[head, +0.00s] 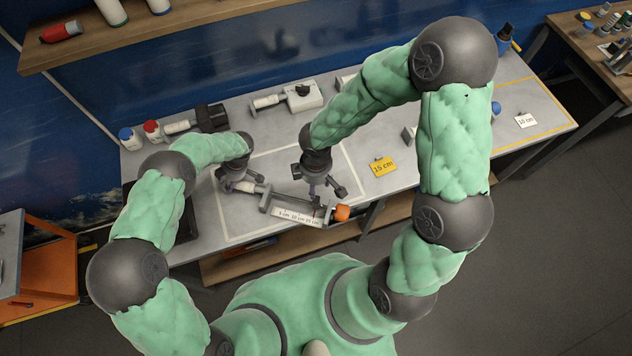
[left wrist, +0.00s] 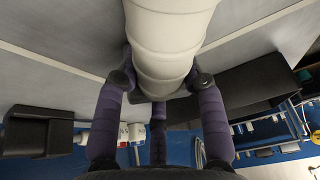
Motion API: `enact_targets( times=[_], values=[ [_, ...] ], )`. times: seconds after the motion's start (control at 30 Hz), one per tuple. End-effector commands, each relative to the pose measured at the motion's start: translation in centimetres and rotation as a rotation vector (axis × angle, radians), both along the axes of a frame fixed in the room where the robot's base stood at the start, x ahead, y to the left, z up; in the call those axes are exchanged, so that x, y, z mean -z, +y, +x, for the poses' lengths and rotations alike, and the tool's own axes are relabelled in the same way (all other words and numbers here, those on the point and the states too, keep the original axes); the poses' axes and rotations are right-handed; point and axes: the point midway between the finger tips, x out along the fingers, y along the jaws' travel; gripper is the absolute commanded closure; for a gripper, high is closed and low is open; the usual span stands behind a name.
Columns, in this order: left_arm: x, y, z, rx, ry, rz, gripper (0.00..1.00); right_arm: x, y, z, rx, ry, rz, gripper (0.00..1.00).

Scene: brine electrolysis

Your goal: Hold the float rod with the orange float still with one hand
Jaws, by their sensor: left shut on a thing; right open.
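The float rod's thick white handle (head: 248,187) shows in the head view at the left end of a grey measuring cradle (head: 268,202). The same white ribbed handle (left wrist: 165,40) fills the top middle of the left wrist view. My left gripper (head: 238,183) is shut on it, with purple fingers (left wrist: 163,85) on both sides. The orange float (head: 342,212) is at the cradle's right end. The thin part of the rod between is hard to make out. My right gripper (head: 319,188) is open above the cradle's right part, close to the float; whether it touches anything is unclear.
The cradle carries a strip (head: 297,217) marked 5, 10 and 15 cm, near the front edge of the grey table (head: 365,200). A yellow 15 cm card (head: 383,167) lies to the right. Bottles with blue (head: 127,134) and red caps (head: 152,129) stand at back left.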

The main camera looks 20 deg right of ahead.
Motion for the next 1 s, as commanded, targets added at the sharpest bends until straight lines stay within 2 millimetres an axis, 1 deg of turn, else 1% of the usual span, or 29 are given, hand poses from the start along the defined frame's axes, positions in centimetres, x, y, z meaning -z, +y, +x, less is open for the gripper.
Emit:
enact_targets(
  times=[0.03, 0.17, 0.2, 0.27, 0.3, 0.63, 0.73, 0.87, 1.0],
  values=[
    [0.8, -0.1, -0.9, 0.0, 0.018, 0.0, 1.0, 0.1, 0.0, 0.0, 0.0, 0.0, 0.0, 0.49],
    [0.8, -0.1, -0.9, 0.001, 0.018, 0.0, 1.0, 0.1, 0.0, 0.0, 0.0, 0.0, 0.0, 0.49],
    [0.8, -0.1, -0.9, 0.0, 0.018, 0.0, 0.54, 0.1, 0.0, 0.0, 0.0, 0.0, 0.0, 0.49],
    [0.7, -0.1, -0.8, 0.001, 0.017, 0.001, 0.38, 0.1, 0.0, 0.0, 0.0, 0.0, 0.0, 0.49],
    [0.7, -0.1, -0.7, 0.001, 0.015, 0.001, 0.32, 0.1, 0.0, 0.0, 0.0, 0.0, 0.0, 0.49],
    [0.1, -0.1, -0.2, 0.0, 0.004, 0.0, 0.32, 0.0, 0.0, 0.0, 0.0, 0.0, 0.0, 0.49],
    [-0.5, -0.3, -0.1, 0.001, 0.002, 0.0, 0.32, 0.0, 0.0, 0.0, 0.0, 0.0, 0.0, 0.49],
    [-2.2, -1.0, -0.1, 0.002, 0.001, -0.001, 0.32, 0.0, 0.0, 0.0, 0.0, 0.0, 0.0, 0.49],
    [-4.8, -2.1, -0.3, 0.002, 0.001, 0.0, 0.32, 0.0, 0.0, 0.0, 0.0, 0.0, 0.0, 0.49]
  ],
)
